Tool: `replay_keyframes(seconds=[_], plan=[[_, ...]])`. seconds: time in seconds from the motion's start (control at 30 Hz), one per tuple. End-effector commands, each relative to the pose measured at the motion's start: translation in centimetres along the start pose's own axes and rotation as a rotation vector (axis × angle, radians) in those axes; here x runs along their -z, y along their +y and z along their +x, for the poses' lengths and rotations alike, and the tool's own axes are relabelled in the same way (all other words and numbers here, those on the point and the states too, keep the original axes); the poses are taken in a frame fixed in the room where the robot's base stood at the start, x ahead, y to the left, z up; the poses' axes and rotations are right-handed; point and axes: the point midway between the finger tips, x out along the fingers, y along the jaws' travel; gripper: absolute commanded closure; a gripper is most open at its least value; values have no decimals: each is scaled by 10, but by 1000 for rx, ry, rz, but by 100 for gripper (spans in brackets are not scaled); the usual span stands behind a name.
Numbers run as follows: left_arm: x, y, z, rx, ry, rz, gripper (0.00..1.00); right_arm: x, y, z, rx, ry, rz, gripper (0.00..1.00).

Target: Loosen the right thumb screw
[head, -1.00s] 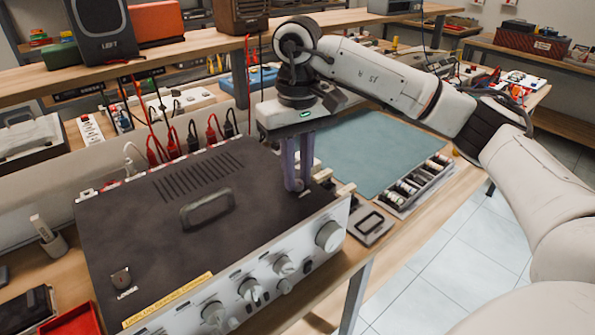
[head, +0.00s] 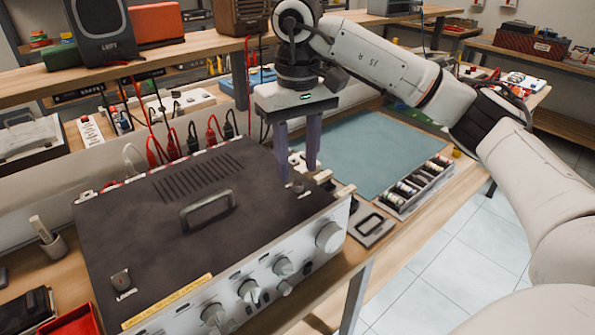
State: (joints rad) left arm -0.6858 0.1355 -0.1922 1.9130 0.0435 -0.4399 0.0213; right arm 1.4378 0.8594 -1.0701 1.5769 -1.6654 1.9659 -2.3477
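The hi-fi unit (head: 150,225) has a dark top cover with a handle (head: 208,211) and a silver front with several knobs. The right thumb screw (head: 298,187) is a small grey piece near the cover's right end. The left thumb screw (head: 121,281) sits at the cover's left front corner. My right gripper (head: 299,172) points down just above the right thumb screw, its two purple-grey fingers apart with nothing seen between them. Whether a fingertip touches the cover is hard to tell. My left gripper is out of view.
Red and black cables (head: 190,140) stand behind the unit. A teal mat (head: 375,150) and a tray of small parts (head: 418,187) lie to the right. A red tray (head: 72,322) is at the lower left. A shelf with a speaker (head: 105,30) runs behind.

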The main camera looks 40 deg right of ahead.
Motion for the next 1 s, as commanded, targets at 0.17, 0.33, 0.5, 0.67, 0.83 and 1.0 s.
replay_keyframes(seconds=[0.17, 0.33, 0.5, 0.67, 0.83, 1.0], plan=[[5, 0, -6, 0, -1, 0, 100, 1, 0, -42, -1, 5, 1, 64], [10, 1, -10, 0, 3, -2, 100, 0, 0, -65, -1, 2, 1, 64], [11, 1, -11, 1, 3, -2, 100, 0, 0, -72, 0, -1, 0, 64], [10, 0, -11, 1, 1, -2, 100, 0, 0, -72, 0, -1, 0, 64], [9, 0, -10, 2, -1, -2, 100, 0, 0, -72, 0, -1, 0, 64], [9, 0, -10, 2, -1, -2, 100, 0, 0, -72, 0, -1, 0, 64]])
